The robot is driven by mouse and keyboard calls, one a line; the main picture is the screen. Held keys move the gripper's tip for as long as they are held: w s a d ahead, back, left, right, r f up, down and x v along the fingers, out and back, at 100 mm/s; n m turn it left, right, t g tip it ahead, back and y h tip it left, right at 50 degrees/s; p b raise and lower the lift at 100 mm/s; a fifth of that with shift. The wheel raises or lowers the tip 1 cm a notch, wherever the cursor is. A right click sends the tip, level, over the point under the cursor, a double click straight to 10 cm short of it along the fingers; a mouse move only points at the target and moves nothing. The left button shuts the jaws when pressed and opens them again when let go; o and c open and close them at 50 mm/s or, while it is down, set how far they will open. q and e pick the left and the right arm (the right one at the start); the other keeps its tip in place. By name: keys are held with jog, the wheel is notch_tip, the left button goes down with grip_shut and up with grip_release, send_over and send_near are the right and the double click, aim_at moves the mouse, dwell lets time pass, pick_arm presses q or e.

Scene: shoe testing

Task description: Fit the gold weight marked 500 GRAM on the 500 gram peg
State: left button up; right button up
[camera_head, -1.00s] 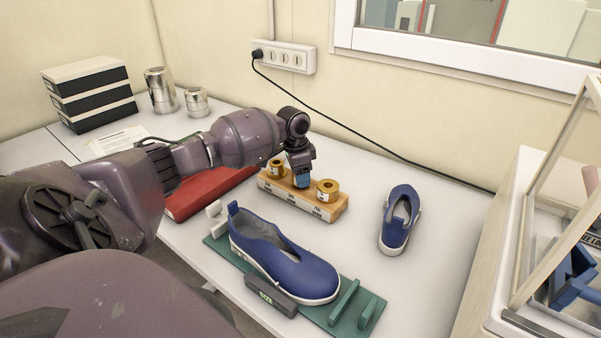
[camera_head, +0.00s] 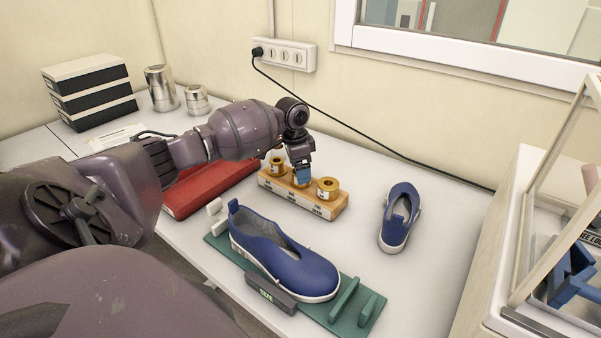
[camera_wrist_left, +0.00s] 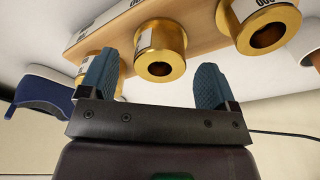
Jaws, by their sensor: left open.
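A wooden block (camera_head: 270,187) with white labels on its front stands mid-table. The labels are too small to read for certain. My left gripper (camera_head: 301,177) is over the middle weight, pointing down. In the left wrist view my left gripper (camera_wrist_left: 157,80) is open, its blue fingers apart, with the middle weight (camera_wrist_left: 160,68) showing between and beyond them. The left weight is partly hidden by a finger. My right gripper is out of view.
A blue shoe (camera_head: 290,262) sits on a green fixture (camera_head: 222,248) in front of the block. Another blue shoe (camera_head: 399,215) stands to the right. A red binder (camera_head: 190,195) lies to the left. A glass-sided case (camera_head: 515,200) is at far right.

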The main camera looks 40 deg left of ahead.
pick_arm(q)
notch_tip(320, 180, up, 8)
jog(key=shift+s+a+r, duration=0.25)
jog(key=shift+s, duration=0.2)
dwell(0.4)
